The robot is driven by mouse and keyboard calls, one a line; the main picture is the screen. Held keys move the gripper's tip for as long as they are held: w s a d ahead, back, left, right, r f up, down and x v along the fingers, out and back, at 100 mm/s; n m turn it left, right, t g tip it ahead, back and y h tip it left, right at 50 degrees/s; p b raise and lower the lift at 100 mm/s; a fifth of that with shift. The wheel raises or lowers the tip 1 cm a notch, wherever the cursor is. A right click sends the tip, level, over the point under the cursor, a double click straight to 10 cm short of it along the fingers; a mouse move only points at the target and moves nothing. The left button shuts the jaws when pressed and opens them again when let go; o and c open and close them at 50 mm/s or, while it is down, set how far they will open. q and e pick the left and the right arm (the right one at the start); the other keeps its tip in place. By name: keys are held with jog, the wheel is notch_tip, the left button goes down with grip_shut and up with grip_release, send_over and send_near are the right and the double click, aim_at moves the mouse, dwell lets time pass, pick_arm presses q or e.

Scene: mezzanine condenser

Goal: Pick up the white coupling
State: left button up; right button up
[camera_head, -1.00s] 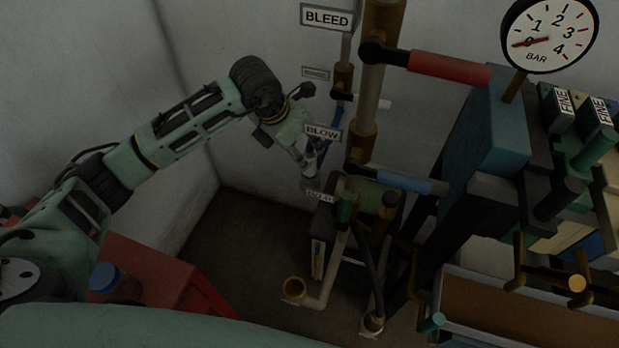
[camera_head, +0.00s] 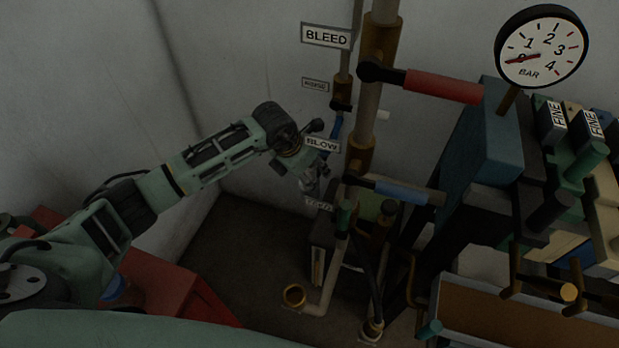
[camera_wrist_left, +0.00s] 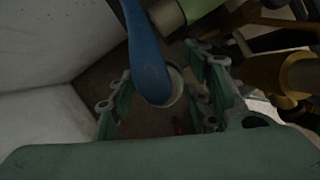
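My left gripper (camera_head: 312,182) hangs down beside the BLOW sign, in front of the far wall. In the left wrist view its fingers (camera_wrist_left: 165,100) stand apart, with nothing clearly gripped. A blue lever (camera_wrist_left: 145,55) crosses that view from the top, close to the camera, and ends between the fingers. A pale round piece (camera_wrist_left: 175,86) shows partly behind the lever's end. It may be the white coupling, but I cannot tell. In the head view I cannot make out the coupling for sure. My right gripper is not in view.
A vertical pipe with a red lever (camera_head: 443,86) and a light blue lever (camera_head: 402,192) stands right of the gripper. Elbow pipes (camera_head: 294,296) rise from the floor. A red box (camera_head: 165,285) is at lower left.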

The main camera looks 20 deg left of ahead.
pick_arm(q)
grip_shut()
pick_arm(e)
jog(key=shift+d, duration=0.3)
pick_arm(q)
jog(key=shift+r, duration=0.15)
